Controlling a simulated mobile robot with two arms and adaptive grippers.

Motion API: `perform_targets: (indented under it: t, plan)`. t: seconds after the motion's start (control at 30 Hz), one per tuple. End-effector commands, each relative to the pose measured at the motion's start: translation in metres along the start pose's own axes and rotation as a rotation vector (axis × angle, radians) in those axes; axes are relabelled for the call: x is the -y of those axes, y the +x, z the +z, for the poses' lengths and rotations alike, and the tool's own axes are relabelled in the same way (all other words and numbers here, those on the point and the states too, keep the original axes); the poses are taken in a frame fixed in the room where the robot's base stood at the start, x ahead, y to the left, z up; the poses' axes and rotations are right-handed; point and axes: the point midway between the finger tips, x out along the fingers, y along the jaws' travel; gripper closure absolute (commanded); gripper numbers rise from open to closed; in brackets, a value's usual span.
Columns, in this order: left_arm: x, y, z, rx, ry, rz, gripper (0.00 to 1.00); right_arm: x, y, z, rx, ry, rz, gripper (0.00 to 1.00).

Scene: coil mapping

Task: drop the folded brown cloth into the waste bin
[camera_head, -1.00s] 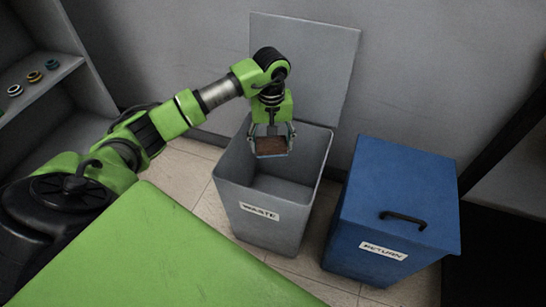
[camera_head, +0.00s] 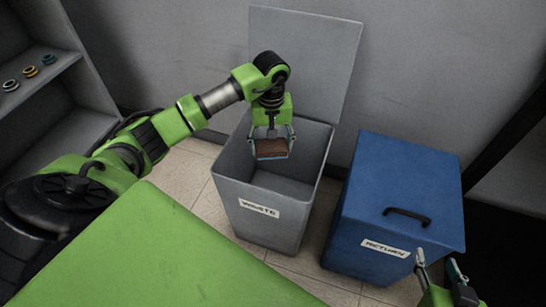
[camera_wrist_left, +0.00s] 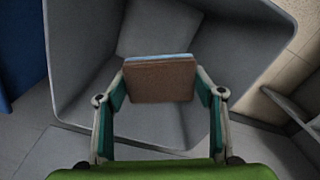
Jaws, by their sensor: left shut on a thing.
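The folded brown cloth (camera_head: 272,148) is held between the fingers of my left gripper (camera_head: 271,153), which is shut on it. In the left wrist view the cloth (camera_wrist_left: 160,80) sits between the two fingertips, with a thin pale blue layer along its far edge. The grey waste bin (camera_head: 262,216), labelled WASTE, stands with its lid (camera_head: 305,60) raised at the back. The cloth is over the bin's open mouth. The left wrist view looks down into the bin (camera_wrist_left: 85,60). My right gripper (camera_head: 438,270) shows at the lower right, its fingers apart and nothing between them.
A blue bin (camera_head: 390,200) labelled RETURN, with a black handle and closed lid, stands right of the waste bin. A shelf (camera_head: 45,80) at the left holds several small coloured rings. A wall rises close behind the bins.

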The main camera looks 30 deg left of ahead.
Motion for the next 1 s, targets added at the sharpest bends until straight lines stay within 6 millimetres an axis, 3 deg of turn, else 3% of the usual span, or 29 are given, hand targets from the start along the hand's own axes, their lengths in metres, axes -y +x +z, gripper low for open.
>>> perform_targets:
  t: [0.23, 0.27, 0.3, 0.33, 0.73, 0.87, 1.0]
  plan:
    - [0.0, 0.0, 0.0, 0.0, 0.0, 0.0, 0.55, 0.0, 0.0, -0.001, -0.003, 0.0, 0.0, 0.6]
    - [0.0, 0.0, 0.0, 0.0, 0.0, 0.0, 0.33, 0.0, 0.0, -0.001, -0.002, 0.0, 0.0, 0.6]
    - [0.0, 0.0, 0.0, 0.0, 0.0, 0.0, 0.23, 0.0, 0.0, -0.001, -0.002, 0.0, 0.0, 0.6]
    - [0.0, 0.0, 0.0, 0.0, 0.0, 0.0, 0.19, 0.0, 0.0, -0.001, -0.002, 0.0, 0.0, 0.6]
    - [0.0, -0.004, -0.001, -0.001, -0.001, 0.0, 0.19, 0.0, 0.0, -0.001, -0.003, 0.0, -0.001, 0.6]
    - [-0.001, -0.023, -0.002, -0.005, 0.0, 0.003, 0.19, 0.0, 0.0, -0.001, -0.003, 0.0, -0.001, 0.6]
    - [0.0, -0.053, -0.002, -0.006, -0.001, 0.003, 0.19, 0.0, 0.0, -0.001, -0.003, 0.0, -0.001, 0.6]
